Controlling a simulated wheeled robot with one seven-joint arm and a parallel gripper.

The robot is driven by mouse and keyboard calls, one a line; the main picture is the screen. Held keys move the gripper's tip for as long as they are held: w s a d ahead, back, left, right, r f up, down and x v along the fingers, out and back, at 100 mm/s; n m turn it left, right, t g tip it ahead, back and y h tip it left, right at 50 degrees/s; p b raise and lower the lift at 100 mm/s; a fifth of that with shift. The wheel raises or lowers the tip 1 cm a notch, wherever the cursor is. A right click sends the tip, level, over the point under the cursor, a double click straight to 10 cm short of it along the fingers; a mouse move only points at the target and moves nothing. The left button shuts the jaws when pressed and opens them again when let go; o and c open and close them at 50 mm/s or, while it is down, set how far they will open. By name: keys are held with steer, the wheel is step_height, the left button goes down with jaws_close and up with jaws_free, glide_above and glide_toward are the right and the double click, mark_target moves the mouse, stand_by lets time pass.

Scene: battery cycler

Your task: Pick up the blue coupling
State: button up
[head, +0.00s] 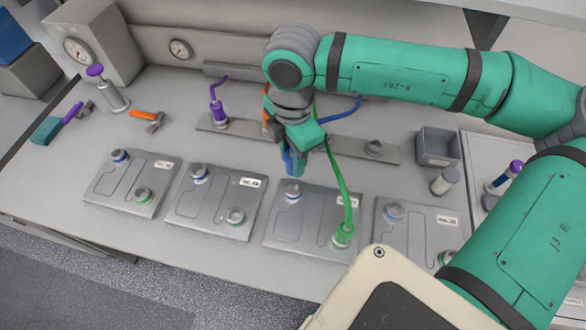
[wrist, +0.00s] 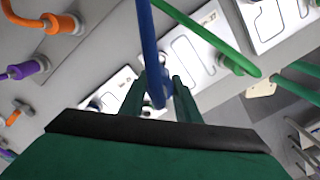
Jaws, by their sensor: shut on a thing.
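My gripper (head: 294,160) hangs above the third battery plate, near its blue-ringed terminal (head: 293,191). The gripper also shows in the wrist view (wrist: 160,100), its two green fingers pointing away. It is shut on the blue coupling (wrist: 166,99), which sits between the fingers. The blue cable (wrist: 149,40) runs from the coupling up out of the wrist view. In the head view the blue cable (head: 343,112) emerges to the right behind my wrist. Most of the coupling is hidden by the fingers in the head view.
A green coupling (head: 342,236) stands on the third plate, its green cable (head: 343,180) rising close to my gripper. A purple coupling (head: 218,113) stands on the rear rail (head: 240,128). An orange coupling (wrist: 62,24) is also there. A grey bin (head: 437,147) stands at right.

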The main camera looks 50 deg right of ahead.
step_height(320, 180, up, 9)
steer(key=shift+f, duration=0.15)
stand_by(0.4)
steer(key=o, duration=0.6)
jaws_close()
steer(key=shift+r, duration=2.5)
